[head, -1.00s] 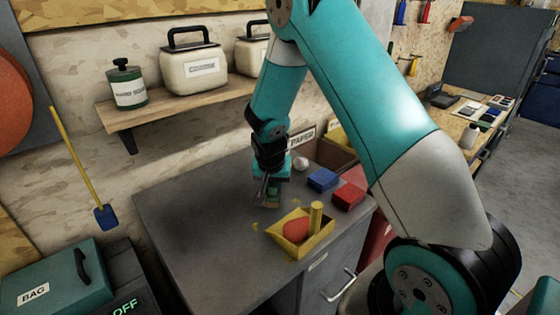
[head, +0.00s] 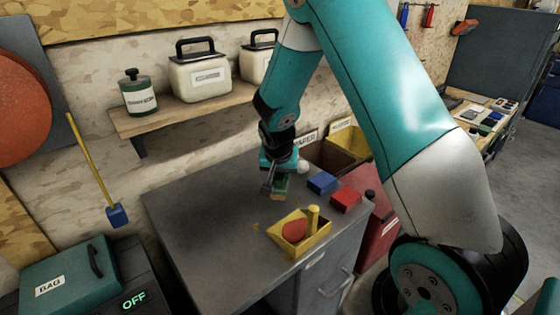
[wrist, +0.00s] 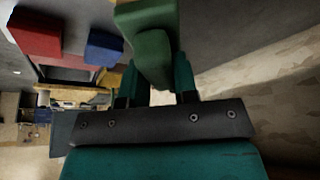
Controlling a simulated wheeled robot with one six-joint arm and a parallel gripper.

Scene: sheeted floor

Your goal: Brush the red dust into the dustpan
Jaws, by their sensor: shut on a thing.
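The yellow dustpan (head: 318,243) lies on the grey bench top near its front edge, its upright handle at its right side. A rounded red heap (head: 294,230), which looks like the red dust, sits inside it. My gripper (head: 271,184) is shut on a small brush with a green body (head: 281,184) and pale bristles. The brush is behind the dustpan and apart from it; whether its bristles touch the bench is unclear. In the wrist view the green brush (wrist: 152,45) sits between my fingers. The dustpan is not seen there.
A blue block (head: 322,183) and a red block (head: 345,200) lie right of the brush. A pale ball (head: 302,166) and open bins (head: 345,138) are behind. The bench's left side is clear.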

